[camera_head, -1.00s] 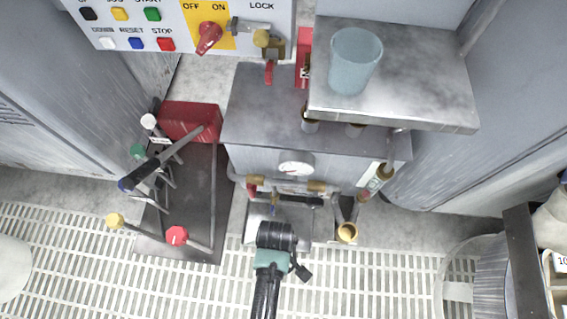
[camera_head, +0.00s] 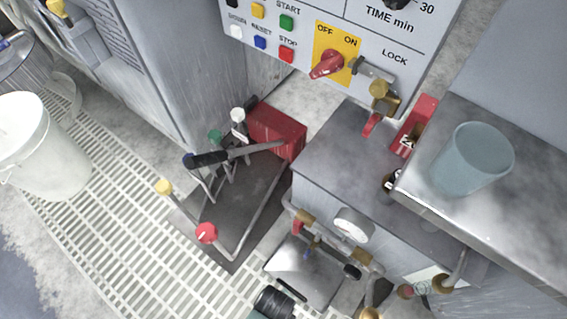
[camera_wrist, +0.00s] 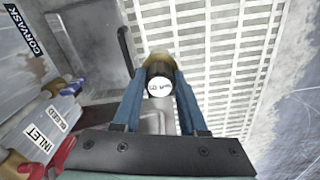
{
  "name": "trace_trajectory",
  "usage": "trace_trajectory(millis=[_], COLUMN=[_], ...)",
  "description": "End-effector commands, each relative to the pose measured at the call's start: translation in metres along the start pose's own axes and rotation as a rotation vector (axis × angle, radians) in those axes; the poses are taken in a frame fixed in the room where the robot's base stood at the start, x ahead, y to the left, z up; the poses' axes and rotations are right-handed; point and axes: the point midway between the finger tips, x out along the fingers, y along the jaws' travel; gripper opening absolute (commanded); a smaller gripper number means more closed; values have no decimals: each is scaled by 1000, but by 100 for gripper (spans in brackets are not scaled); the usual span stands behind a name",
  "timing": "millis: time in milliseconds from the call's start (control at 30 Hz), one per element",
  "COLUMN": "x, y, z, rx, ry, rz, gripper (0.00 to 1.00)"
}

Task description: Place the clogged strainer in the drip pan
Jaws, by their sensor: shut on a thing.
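My gripper (camera_wrist: 157,82) is shut on a short dark cylinder with a white printed end (camera_wrist: 159,87), apparently the strainer. A brass-coloured part shows just beyond it. The two blue fingers close on it from both sides. In the head view only the black top of my gripper (camera_head: 272,303) shows at the bottom edge; its fingers and load are hidden. A shallow bright metal pan (camera_head: 306,274), apparently the drip pan, lies just right of it, below the gauge and pipes. I cannot tell whether the strainer is over the pan.
Left of the pan stands a dark floor plate (camera_head: 225,240) with upright levers. A grey cabinet with a gauge (camera_head: 353,224) and brass pipes is behind the pan. A metal shelf holds a blue cup (camera_head: 472,158). A white bucket (camera_head: 45,150) stands on the grating at far left.

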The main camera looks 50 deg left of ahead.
Motion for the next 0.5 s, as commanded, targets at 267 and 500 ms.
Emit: trace_trajectory(millis=[267, 500], x=[6, 6], y=[77, 128], z=[-20, -34], rx=[0, 0], ry=[1, 1], rz=[6, 3], gripper=[0, 0])
